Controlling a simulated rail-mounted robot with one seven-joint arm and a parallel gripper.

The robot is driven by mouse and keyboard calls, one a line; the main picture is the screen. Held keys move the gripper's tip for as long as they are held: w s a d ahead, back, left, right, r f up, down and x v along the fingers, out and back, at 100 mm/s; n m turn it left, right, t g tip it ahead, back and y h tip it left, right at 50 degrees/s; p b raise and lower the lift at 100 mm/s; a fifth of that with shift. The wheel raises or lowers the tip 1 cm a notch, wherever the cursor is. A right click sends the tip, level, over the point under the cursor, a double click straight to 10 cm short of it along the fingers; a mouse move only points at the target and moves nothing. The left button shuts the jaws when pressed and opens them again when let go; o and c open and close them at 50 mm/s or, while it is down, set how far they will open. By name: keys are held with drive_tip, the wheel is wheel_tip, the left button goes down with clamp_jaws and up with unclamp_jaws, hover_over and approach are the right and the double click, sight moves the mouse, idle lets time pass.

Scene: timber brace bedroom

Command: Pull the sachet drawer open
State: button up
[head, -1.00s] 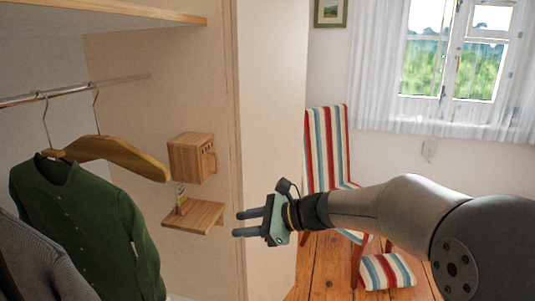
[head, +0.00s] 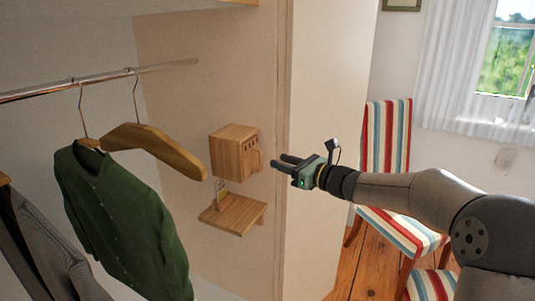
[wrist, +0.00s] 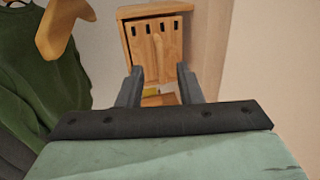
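The sachet drawer is a small wooden box unit (head: 232,156) fixed to the wardrobe's side panel. In the wrist view its front (wrist: 171,45) faces me, with a row of dark slots and a vertical wooden handle (wrist: 158,48) in the middle. The drawer looks closed. My gripper (head: 281,162) is to the right of the box in the head view, apart from it. In the wrist view its two fingers (wrist: 158,75) are spread with nothing between them, just below the drawer front. The fingertips do not clearly touch the handle.
A small wooden shelf (head: 232,213) with a yellowish packet (head: 220,193) is below the box. A green cardigan (head: 120,215) and a bare wooden hanger (head: 155,145) hang to the left. A striped chair (head: 388,150) stands right, behind my arm.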

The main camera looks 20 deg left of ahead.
sight(243, 154)
drive_tip(key=p+x, duration=0.1)
drive_tip(key=x, duration=0.5)
drive_tip(key=shift+w, duration=0.1)
clamp_jaws()
